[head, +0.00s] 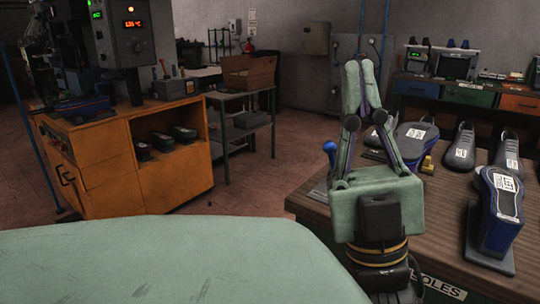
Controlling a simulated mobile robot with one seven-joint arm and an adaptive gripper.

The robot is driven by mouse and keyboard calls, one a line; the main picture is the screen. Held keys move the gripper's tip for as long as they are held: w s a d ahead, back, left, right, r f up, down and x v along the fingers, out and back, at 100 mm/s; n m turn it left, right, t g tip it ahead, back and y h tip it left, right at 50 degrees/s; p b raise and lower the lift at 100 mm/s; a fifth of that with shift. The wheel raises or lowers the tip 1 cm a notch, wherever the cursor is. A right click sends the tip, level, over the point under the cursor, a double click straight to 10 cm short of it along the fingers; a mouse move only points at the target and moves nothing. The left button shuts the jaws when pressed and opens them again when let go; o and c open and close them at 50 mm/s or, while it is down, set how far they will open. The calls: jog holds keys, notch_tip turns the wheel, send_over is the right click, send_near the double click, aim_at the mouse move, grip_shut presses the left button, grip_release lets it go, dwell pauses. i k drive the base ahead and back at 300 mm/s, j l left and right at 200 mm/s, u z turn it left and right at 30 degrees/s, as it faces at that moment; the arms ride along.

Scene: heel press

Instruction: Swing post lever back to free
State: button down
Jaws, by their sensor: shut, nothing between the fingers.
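My gripper (360,72) is in the head view, right of the middle, with its green palm in front of the wooden table and its fingers pointing up and away. The fingers are shut, with the tips together and nothing visible between them. A lever with a blue knob (330,147) stands upright or nearly so at the left side of the table, just left of my gripper's fingers. The gripper appears apart from it. The foot of the lever and any post it belongs to are partly hidden behind my gripper.
The wooden table (445,226) holds several shoe forms and soles, including a blue one (500,208), and a small yellow piece (427,164). An orange cabinet (158,182) with a press stands left. Open floor (255,185) lies between.

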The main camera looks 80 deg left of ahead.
aim_at(329, 147)
jog(key=u, duration=1.75)
